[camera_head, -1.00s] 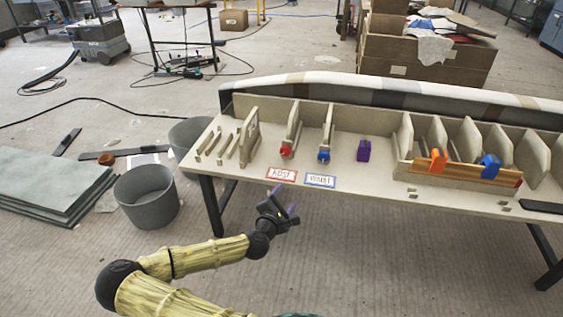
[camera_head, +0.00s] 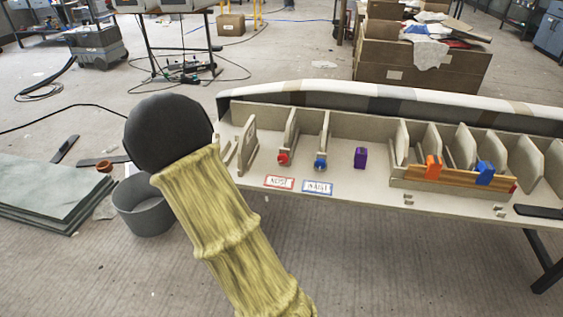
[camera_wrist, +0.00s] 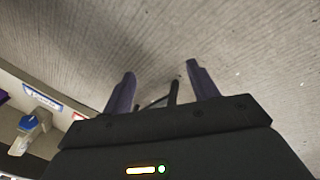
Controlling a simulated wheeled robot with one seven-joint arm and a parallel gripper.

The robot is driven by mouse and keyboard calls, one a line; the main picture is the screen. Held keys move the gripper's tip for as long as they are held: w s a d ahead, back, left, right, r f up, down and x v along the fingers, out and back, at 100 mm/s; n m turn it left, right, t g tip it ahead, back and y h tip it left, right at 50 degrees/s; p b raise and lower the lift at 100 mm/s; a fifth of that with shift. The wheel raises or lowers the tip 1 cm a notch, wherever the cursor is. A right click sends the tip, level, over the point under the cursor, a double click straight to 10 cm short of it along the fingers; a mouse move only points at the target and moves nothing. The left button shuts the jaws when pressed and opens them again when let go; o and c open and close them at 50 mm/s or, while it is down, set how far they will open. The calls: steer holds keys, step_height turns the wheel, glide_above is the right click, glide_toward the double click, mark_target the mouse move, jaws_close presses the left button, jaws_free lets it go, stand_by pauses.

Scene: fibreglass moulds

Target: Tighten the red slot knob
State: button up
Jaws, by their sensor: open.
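The red slot knob (camera_head: 283,158) sits at the front of a slot divider on the bench, left of the blue slot knob (camera_head: 320,164). A red-framed label (camera_head: 279,182) lies in front of it. My gripper is not visible in the head view, where my arm covers the bench's left end. In the wrist view my gripper (camera_wrist: 160,82) is open and empty, its two purple fingers apart over the grey floor. A blue knob (camera_wrist: 28,122) and the blue-framed label (camera_wrist: 42,98) show at the left of the wrist view. The red knob is not clearly seen there.
The bench (camera_head: 380,195) also holds a purple block (camera_head: 360,157), and orange (camera_head: 433,166) and blue (camera_head: 485,172) pieces on a wooden rail. A grey bin (camera_head: 143,205) stands on the floor at left. Bare bench surface lies around the labels.

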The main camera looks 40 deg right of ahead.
steer(key=s+a+r+y, duration=0.1)
steer(key=s+a+r, duration=0.1)
steer(key=a+r, duration=0.2)
steer(key=s+a+r+m+t+y, duration=0.1)
steer(key=a+r, duration=0.3)
steer(key=r, duration=0.6)
steer(key=shift+s+r+y+p, duration=0.3)
steer(key=shift+s+r+p, duration=0.15)
steer(key=shift+s, duration=0.3)
